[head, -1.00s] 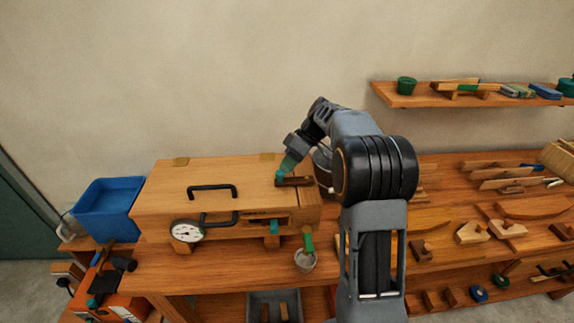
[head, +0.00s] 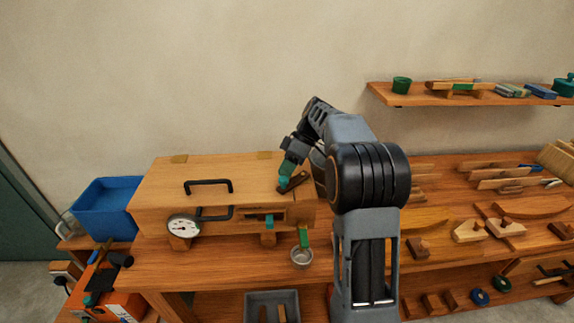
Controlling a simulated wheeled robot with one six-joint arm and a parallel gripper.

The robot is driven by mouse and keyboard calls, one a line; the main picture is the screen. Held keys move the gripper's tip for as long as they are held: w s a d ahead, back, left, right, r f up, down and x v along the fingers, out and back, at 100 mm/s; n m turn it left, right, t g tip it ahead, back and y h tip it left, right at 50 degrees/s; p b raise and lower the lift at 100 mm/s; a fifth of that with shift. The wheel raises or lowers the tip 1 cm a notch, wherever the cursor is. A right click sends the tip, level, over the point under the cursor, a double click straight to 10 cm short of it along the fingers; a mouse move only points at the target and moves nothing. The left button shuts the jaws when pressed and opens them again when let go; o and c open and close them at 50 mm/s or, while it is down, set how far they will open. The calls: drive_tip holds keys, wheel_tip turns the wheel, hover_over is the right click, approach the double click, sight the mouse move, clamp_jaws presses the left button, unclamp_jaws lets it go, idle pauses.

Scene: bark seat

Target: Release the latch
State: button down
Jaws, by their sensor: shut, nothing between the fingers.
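A wooden box (head: 225,181) stands on the bench with its lid down. A dark wooden latch bar (head: 298,181) lies on the lid near its right end, turned at a slant. My gripper (head: 283,185), with green fingertips, is shut and empty and comes down at the left end of the latch bar. It seems to touch the bar, but the exact contact is too small to tell. A black handle (head: 208,182) is on the lid, and another black handle (head: 217,214) is on the front.
A round dial (head: 183,227) is on the box front. A grey cup with a green-handled tool (head: 302,256) stands in front of the box. A blue bin (head: 103,208) is at the left. Wooden pieces crowd the bench at the right. A shelf (head: 400,98) hangs above them.

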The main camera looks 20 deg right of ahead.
sight(285, 189)
drive_tip(key=shift+s+d+f+b, duration=0.15)
drive_tip(key=shift+s+b, duration=0.5)
drive_tip(key=shift+s, duration=0.4)
drive_tip(key=shift+s+d, duration=0.2)
drive_tip(key=shift+s, duration=0.1)
drive_tip(key=shift+s+d, duration=0.1)
drive_tip(key=shift+s, duration=0.05)
idle(0.8)
drive_tip(key=shift+w+a+r, duration=0.2)
drive_tip(key=shift+w, duration=0.2)
drive_tip(key=w, duration=0.1)
drive_tip(key=w+p, duration=0.1)
drive_tip(key=w, duration=0.2)
drive_tip(key=shift+w+a+r+p, duration=0.2)
drive_tip(key=shift+r+p, duration=0.1)
drive_tip(key=shift+p, duration=0.1)
drive_tip(key=w+d+r+p, duration=0.1)
drive_tip(key=w+d+r, duration=0.1)
drive_tip(key=w+r, duration=0.2)
drive_tip(key=shift+w+d+r, duration=0.25)
drive_tip(key=shift+d+r, duration=0.1)
drive_tip(key=shift+r, duration=1.15)
drive_tip(key=shift+a+r, duration=0.1)
